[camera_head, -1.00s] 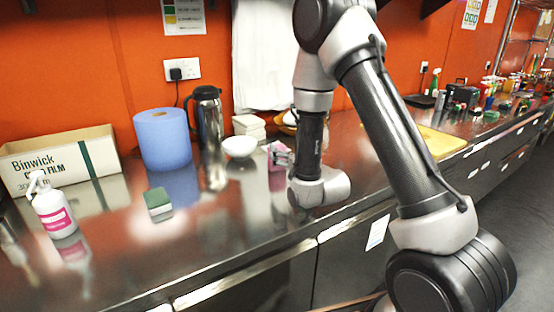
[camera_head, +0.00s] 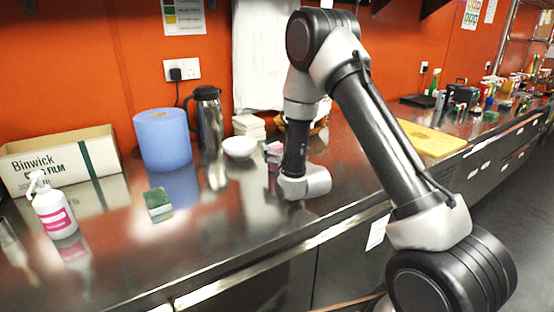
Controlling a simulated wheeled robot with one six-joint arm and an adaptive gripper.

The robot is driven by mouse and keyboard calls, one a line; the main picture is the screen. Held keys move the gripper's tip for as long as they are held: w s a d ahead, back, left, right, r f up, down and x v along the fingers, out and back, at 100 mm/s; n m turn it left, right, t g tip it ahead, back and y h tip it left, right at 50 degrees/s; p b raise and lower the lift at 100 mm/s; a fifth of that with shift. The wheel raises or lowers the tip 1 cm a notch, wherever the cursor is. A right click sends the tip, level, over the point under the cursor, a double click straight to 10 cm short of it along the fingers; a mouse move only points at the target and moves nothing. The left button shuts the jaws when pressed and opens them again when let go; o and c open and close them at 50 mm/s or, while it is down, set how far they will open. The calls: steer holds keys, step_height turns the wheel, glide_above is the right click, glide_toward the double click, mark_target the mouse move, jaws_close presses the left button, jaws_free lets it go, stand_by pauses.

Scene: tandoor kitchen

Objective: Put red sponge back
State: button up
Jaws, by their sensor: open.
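My gripper (camera_head: 272,149) is small in the picture and partly hidden by my wrist. It is low over the steel counter (camera_head: 225,225), just right of the white bowl, with its jaws open. A small pink-red thing (camera_head: 272,162) shows right at the gripper. I cannot tell whether it is the red sponge or whether the fingers touch it. A sponge with a green top (camera_head: 158,199) and a pale lower part lies on the counter at left. No other red sponge can be made out.
A white bowl (camera_head: 239,147), stacked white containers (camera_head: 249,125), a steel flask (camera_head: 208,120), a blue paper roll (camera_head: 162,139), a film box (camera_head: 60,161) and a spray bottle (camera_head: 53,211) stand on the counter. A yellow board (camera_head: 432,139) lies at right. The front-left counter is mostly clear.

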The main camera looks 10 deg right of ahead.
steer(key=c, duration=0.8)
steer(key=shift+r, duration=0.15)
